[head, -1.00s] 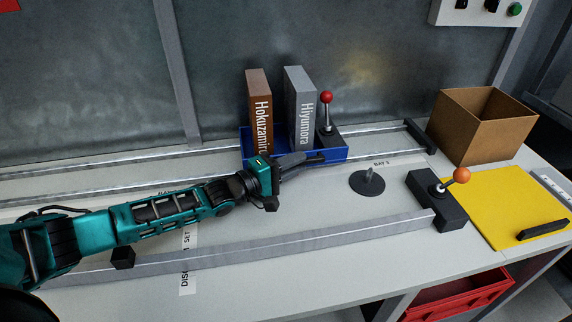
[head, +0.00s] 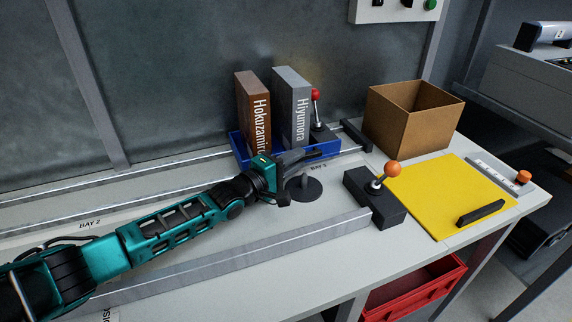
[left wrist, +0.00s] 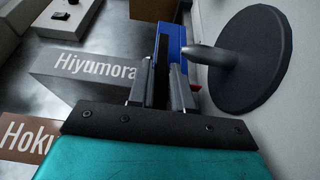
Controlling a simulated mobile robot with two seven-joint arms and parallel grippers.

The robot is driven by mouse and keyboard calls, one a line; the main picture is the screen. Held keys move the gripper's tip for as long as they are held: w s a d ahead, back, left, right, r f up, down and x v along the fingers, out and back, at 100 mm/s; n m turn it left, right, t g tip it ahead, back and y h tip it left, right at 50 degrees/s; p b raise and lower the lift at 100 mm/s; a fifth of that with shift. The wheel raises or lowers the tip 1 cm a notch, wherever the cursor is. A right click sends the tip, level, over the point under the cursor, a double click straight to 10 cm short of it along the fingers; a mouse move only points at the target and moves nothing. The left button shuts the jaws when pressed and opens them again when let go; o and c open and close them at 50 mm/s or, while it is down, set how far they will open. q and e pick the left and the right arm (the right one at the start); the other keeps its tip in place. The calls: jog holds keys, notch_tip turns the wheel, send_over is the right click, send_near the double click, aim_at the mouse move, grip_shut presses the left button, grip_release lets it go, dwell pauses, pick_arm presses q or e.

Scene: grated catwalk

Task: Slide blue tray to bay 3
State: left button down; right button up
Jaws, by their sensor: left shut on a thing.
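The blue tray (head: 240,148) sits on the rails at the back of the bench, close to the dark stop (head: 355,135) at their right end. The BAY 3 label (head: 318,167) lies just in front of the tray's right part. My left gripper (head: 312,155) is shut at the tray's front side. In the left wrist view its fingers (left wrist: 162,85) close beside the tray's blue wall (left wrist: 177,42); the exact grip is partly hidden. My right gripper is not in view.
A dark disc with a peg (head: 304,189) stands just in front of my left gripper. An orange-knobbed lever (head: 393,169) on a black block is right of it. A cardboard box (head: 410,125) and a yellow mat (head: 430,190) are farther right. BAY 2 label (head: 90,224) is left.

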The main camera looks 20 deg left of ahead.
pick_arm(q)
jog(key=shift+w+d, duration=0.35)
jog(key=shift+d, duration=0.1)
jog(key=c, duration=1.1)
grip_release()
jog(key=p+v, duration=0.2)
jog(key=v, duration=1.1)
jog(key=shift+d, duration=0.1)
jog(key=shift+c, duration=0.4)
